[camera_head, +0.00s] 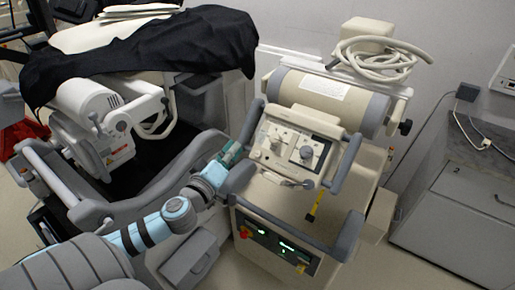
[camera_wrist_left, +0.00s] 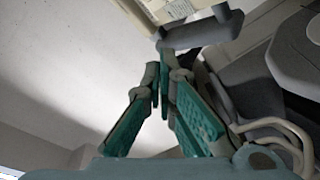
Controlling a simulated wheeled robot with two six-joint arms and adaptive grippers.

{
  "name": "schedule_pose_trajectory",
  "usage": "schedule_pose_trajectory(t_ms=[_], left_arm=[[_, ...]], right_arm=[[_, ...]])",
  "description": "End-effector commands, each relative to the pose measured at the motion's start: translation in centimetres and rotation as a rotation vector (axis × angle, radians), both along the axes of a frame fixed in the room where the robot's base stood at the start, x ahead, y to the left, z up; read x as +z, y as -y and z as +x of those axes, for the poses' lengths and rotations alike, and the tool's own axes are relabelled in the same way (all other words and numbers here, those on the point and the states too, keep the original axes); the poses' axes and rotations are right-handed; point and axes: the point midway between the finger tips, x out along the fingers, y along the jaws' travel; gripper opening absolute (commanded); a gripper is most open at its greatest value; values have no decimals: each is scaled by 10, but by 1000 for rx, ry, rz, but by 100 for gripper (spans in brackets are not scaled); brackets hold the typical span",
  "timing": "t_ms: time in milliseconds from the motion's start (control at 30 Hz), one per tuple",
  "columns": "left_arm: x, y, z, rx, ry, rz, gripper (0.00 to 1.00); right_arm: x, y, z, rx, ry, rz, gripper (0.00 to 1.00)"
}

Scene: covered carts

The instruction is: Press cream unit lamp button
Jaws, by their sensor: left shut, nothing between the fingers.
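The cream unit (camera_head: 318,118) stands right of centre in the head view, with a sloped control panel (camera_head: 268,155) bearing a dark round knob (camera_head: 306,152) and smaller controls. I cannot tell which control is the lamp button. My left gripper (camera_head: 232,153) is shut and empty, just left of the panel, by the unit's grey side handle (camera_head: 251,133). In the left wrist view its green fingers (camera_wrist_left: 164,62) meet at the tips, near a grey handle (camera_wrist_left: 203,32) with a cream surface (camera_wrist_left: 165,8) behind. My right gripper is out of view.
A coiled pale hose (camera_head: 375,60) lies on top of the unit. A lower panel (camera_head: 275,243) has green displays and a red knob. A machine under a black cover (camera_head: 150,55) stands at left. A grey cabinet (camera_head: 460,215) is at right, with some bare floor before it.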

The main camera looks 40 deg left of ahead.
Motion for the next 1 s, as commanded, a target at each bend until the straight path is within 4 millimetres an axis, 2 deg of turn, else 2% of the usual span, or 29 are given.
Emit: schedule_pose_trajectory(t_ms=[100,467,667,1000], left_arm=[[11,4,0,-12,24,-20,0],[7,4,1,-11,23,-22,0],[-8,4,15,-10,23,-23,0],[-43,3,50,-11,23,-22,0]], right_arm=[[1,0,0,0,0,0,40],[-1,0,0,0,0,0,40],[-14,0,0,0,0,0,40],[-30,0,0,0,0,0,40]])
